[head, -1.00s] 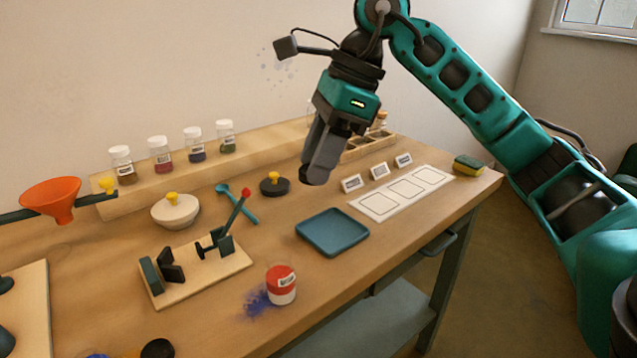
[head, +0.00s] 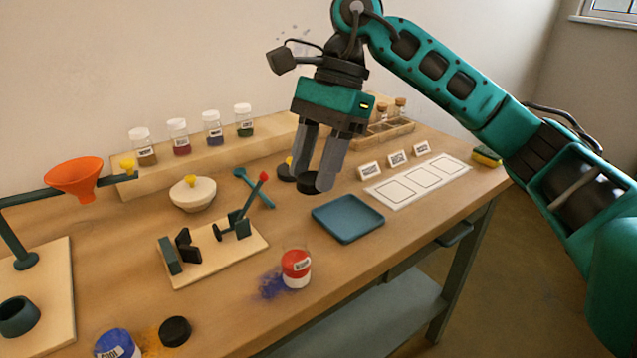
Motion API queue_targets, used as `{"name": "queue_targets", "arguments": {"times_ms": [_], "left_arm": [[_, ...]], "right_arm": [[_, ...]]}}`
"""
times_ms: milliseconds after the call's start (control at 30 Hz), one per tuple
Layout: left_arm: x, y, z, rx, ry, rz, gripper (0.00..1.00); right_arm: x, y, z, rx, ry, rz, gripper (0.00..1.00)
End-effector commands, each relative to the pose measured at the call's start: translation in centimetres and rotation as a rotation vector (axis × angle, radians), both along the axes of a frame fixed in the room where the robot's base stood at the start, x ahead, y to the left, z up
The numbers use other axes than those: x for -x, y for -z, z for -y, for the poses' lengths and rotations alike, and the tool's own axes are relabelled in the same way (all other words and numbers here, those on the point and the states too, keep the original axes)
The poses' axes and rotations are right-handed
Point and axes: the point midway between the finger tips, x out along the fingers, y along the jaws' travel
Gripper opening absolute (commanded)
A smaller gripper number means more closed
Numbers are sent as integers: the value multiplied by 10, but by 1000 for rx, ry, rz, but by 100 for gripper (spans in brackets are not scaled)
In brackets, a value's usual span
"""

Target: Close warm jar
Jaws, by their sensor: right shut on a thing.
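The warm jar (head: 296,268) is a small jar with a red band and a white label, standing upright near the table's front edge. No dark lid shows on it. My right gripper (head: 318,187) is shut on a black disc-shaped lid (head: 312,182), held between its fingertips behind the jar and above the back of the blue tray's side. The lid is partly hidden by the fingers. A second black lid (head: 175,331) lies on the table at the front left, beside a blue-banded jar (head: 117,344) cut by the frame edge. My left gripper is not in view.
A teal tray (head: 348,218) lies right of the jar. Blue powder (head: 270,285) is spilled beside the jar.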

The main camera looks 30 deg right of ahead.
Motion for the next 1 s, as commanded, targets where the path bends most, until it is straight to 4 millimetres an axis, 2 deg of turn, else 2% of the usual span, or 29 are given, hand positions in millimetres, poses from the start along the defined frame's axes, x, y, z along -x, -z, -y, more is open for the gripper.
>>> {"name": "queue_targets", "arguments": {"times_ms": [100, 300, 500, 700, 1000], "left_arm": [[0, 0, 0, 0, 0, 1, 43], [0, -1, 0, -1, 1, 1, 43], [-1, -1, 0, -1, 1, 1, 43], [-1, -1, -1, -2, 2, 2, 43], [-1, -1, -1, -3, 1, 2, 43]], "right_arm": [[0, 16, -15, 1, -295, -3, 15], [3, 43, -32, 4, -790, -2, 15], [7, 61, -40, 3, -1155, -1, 15], [8, 69, -41, 1, -1314, 1, 15], [8, 70, -41, -1, -1334, 3, 15]]}}
